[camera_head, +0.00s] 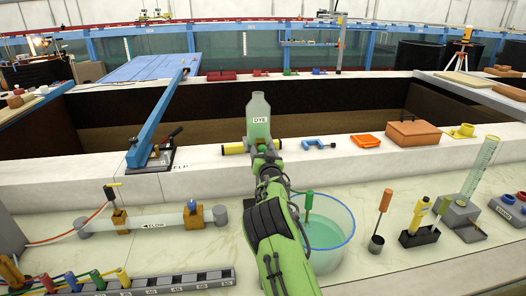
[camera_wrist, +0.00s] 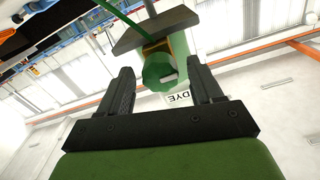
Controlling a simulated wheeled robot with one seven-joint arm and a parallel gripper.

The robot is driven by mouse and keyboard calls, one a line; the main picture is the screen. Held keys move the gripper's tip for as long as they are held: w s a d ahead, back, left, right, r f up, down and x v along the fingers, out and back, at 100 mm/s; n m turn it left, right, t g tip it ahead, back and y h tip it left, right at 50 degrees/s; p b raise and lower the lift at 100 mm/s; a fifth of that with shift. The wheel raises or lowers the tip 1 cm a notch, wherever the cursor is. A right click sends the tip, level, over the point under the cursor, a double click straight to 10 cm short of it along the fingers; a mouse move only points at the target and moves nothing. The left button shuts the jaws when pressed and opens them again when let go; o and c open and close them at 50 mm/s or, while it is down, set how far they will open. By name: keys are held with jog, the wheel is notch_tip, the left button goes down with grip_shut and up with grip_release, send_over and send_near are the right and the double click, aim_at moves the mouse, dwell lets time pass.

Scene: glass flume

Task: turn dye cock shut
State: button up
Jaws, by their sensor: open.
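The dye bottle (camera_head: 258,112), pale green with a white DYE label, stands on the white ledge straight ahead of my arm. In the wrist view its green side and DYE label (camera_wrist: 179,97) show behind my fingers. A green faceted knob (camera_wrist: 159,74) on a brass-coloured body, seemingly the dye cock, shows between my fingers. My gripper (camera_wrist: 160,68) is open, with one finger on each side of the knob and visible gaps to both. The cock's turn position cannot be told.
A glass bowl (camera_head: 325,235) of green liquid stands close right of my arm. A clear flow tube (camera_head: 158,219) lies left. A yellow cylinder (camera_head: 233,148) and blue clamp (camera_head: 319,143) flank the bottle. A dark bracket (camera_wrist: 152,31) sits above the knob.

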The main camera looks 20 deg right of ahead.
jog(key=shift+w+d, duration=0.1)
jog(key=shift+w, duration=0.3)
jog(key=shift+c, duration=0.4)
jog(key=c, duration=1)
jog(key=shift+o, duration=0.2)
